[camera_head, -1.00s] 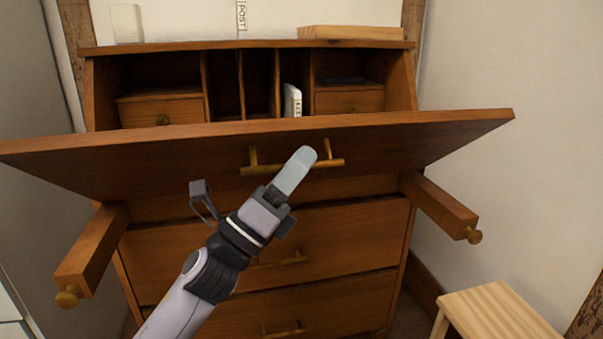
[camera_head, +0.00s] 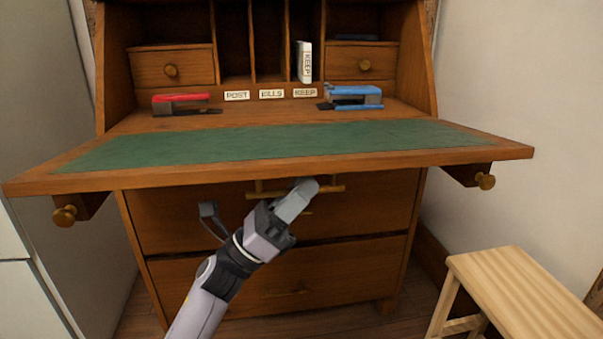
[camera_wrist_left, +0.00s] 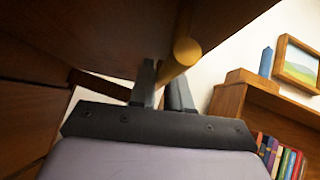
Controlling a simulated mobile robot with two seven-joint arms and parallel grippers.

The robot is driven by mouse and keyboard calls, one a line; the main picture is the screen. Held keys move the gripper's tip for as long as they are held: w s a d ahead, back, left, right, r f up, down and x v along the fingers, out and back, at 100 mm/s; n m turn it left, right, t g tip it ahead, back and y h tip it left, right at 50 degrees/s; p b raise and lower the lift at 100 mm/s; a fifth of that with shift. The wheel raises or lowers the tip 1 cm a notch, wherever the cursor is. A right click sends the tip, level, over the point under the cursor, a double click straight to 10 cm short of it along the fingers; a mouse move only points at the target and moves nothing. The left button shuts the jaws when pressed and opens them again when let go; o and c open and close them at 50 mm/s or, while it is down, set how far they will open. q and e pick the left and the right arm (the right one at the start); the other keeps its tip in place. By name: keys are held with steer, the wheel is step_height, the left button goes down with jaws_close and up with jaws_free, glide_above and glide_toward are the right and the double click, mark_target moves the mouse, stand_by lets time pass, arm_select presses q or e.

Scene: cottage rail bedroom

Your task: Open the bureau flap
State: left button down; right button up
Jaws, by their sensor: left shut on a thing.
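The bureau flap (camera_head: 270,150) is lowered to nearly level, its green inner surface facing up. Its brass bar handle (camera_head: 268,189) hangs on the underside below the front edge. My left gripper (camera_head: 303,190) is beneath the flap at the handle's right part. In the left wrist view the fingers (camera_wrist_left: 163,95) are shut around the brass handle (camera_wrist_left: 182,55). Two pull-out supports with brass knobs, left (camera_head: 68,214) and right (camera_head: 478,177), stick out under the flap. My right gripper is not in view.
A light wooden stool (camera_head: 520,295) stands at the lower right. Drawers (camera_head: 300,280) lie below the flap.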

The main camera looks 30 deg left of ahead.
arm_select(q)
steer(key=shift+w+a+f, duration=0.15)
steer(key=shift+f, duration=0.65)
steer(key=shift+w+a+f, duration=0.1)
steer(key=shift+f, duration=0.7)
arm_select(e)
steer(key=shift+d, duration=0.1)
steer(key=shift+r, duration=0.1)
arm_select(q)
steer(key=c, duration=1.2)
jaws_free()
steer(key=v, duration=0.7)
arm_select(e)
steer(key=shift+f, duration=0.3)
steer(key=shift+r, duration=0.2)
